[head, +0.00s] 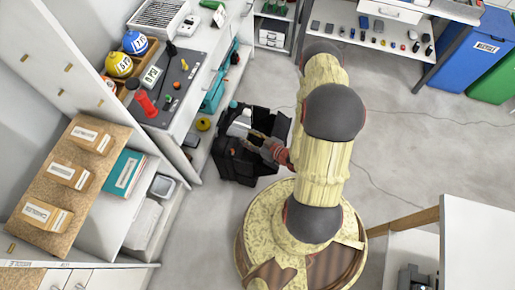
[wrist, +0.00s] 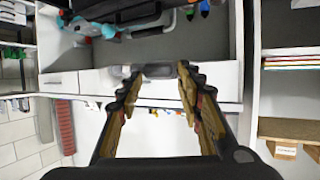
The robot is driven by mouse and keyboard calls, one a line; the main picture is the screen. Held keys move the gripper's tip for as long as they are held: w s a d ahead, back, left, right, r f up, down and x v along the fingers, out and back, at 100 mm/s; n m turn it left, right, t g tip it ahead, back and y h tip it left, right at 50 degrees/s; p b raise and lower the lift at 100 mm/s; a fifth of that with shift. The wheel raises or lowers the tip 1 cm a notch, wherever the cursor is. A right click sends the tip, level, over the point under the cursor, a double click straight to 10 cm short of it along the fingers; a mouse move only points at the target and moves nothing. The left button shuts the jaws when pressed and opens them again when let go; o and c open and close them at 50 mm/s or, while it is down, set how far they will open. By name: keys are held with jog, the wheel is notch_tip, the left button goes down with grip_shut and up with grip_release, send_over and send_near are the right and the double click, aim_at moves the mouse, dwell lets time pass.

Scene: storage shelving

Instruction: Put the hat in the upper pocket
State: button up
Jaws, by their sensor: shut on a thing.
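A blue hard hat (head: 135,42) and a yellow hard hat (head: 119,64) sit in wooden compartments at the upper left of the head view. My gripper (head: 252,134) is over an open black container (head: 236,168) on the floor. Its fingers point at a pale object (head: 240,123) there. In the wrist view my gripper (wrist: 157,73) has its fingertips closed about a small grey thing (wrist: 158,71). I cannot tell whether this is a hat. I cannot make out which opening is the upper pocket.
A workbench (head: 188,90) with a red cone and small tools stands at left. A shelf board (head: 84,150) with labelled boxes lies below it. Blue (head: 476,48) and green (head: 497,84) bins stand at upper right. A white cabinet (head: 478,240) is at lower right. Floor between is clear.

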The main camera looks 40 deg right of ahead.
jog(key=s+f+b, duration=0.2)
jog(key=f+b, duration=0.2)
jog(key=f, duration=0.3)
jog(key=s+d+f+b, duration=0.1)
jog(key=s+f+b, duration=0.1)
jog(key=f+b, duration=0.3)
notch_tip(320, 180, down, 2)
jog(key=shift+s+d+f+n+y, duration=0.2)
jog(key=shift+s+f+n+y, duration=0.05)
jog(key=shift+s+n+y, duration=0.15)
jog(key=o, duration=1.2)
jog(key=shift+o, duration=0.2)
notch_tip(320, 180, up, 14)
jog(key=p, duration=1.1)
